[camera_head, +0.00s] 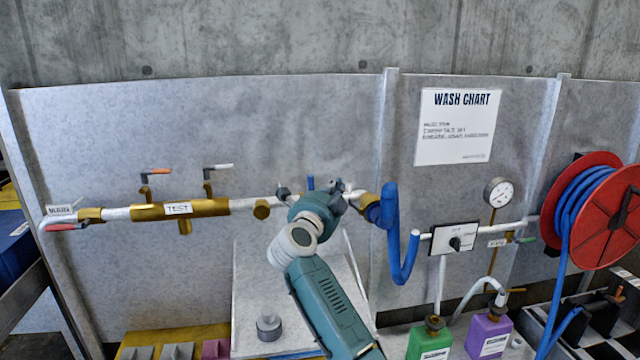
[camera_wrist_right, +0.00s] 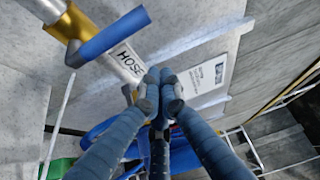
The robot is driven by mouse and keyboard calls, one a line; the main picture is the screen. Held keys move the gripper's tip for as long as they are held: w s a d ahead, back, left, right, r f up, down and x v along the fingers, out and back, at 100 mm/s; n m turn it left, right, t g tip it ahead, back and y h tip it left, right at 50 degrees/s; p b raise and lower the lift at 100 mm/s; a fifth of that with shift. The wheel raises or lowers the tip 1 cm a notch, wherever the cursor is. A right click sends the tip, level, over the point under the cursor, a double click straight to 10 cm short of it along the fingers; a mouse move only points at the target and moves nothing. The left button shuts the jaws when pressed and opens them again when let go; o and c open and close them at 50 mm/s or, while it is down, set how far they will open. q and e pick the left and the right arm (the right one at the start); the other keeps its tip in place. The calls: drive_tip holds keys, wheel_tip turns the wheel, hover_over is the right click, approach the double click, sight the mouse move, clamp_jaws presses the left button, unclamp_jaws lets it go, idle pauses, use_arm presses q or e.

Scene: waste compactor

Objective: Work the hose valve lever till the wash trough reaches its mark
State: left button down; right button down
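The hose valve lever (camera_wrist_right: 112,37) is a blue bar on a brass fitting, in the upper left of the right wrist view. A "HOSE" label (camera_wrist_right: 128,62) is on the white pipe beside it. In the head view only a bit of the blue lever (camera_head: 311,183) shows behind my right gripper (camera_head: 318,192), which hides most of the valve. In the wrist view the right gripper's fingertips (camera_wrist_right: 161,85) are together with nothing seen between them, apart from the lever. I cannot make out the wash trough's level or mark. My left gripper is out of view.
A wash chart (camera_head: 458,126) hangs on the panel. Left along the pipe is a brass test block (camera_head: 180,209); right are a blue hose loop (camera_head: 402,268), a gauge (camera_head: 498,191), a red hose reel (camera_head: 615,225), and green (camera_head: 430,342) and purple (camera_head: 488,336) containers.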

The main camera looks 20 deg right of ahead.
drive_tip(key=a, duration=0.1)
drive_tip(key=w+a, duration=0.1)
drive_tip(key=a+p, duration=0.1)
drive_tip(key=shift+w+a+f, duration=0.1)
drive_tip(key=shift+w+a, duration=0.2)
drive_tip(key=shift+a, duration=0.1)
drive_tip(key=shift+d, duration=0.1)
